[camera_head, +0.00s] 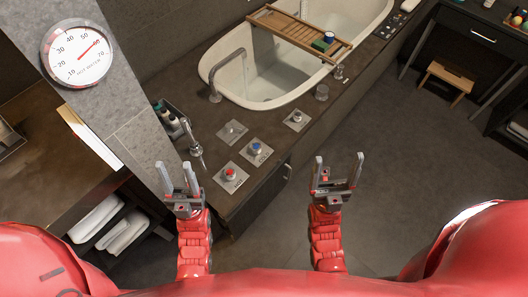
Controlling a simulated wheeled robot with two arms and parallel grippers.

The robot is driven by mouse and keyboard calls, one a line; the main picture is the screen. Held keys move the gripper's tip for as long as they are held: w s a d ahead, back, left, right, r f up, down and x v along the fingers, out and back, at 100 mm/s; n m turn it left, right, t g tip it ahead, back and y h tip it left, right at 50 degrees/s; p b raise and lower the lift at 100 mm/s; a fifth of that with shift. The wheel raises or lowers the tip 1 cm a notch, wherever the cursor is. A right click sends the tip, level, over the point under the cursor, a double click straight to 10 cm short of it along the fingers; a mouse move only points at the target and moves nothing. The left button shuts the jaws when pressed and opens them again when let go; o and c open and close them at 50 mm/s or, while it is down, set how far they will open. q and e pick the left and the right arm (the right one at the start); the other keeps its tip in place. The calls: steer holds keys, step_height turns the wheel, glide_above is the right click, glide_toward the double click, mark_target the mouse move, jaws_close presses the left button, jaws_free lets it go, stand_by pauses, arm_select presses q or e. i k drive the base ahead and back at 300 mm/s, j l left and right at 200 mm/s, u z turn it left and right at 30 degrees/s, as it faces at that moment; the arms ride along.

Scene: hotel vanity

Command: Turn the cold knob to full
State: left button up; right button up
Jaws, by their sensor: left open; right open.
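The blue knob (256,148), which I take for the cold one, sits on a square grey plate on the dark counter beside the bathtub. A red knob (230,174) sits on a similar plate nearer to me. My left gripper (176,168) is open and empty, left of the red knob and apart from it. My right gripper (338,165) is open and empty, right of the blue knob, in front of the counter edge. How far the blue knob is turned is too small to tell.
Another plate with a small knob (297,117) and a grey plate (232,130) lie on the counter. A curved faucet (229,75) stands by the white bathtub (210,66). A round hot-water dial (77,53) hangs on the pillar.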

mark_target(256, 147)
steer(key=l+u, duration=0.3)
steer(key=u, duration=0.15)
steer(key=l+u, duration=0.45)
steer(key=j, duration=0.1)
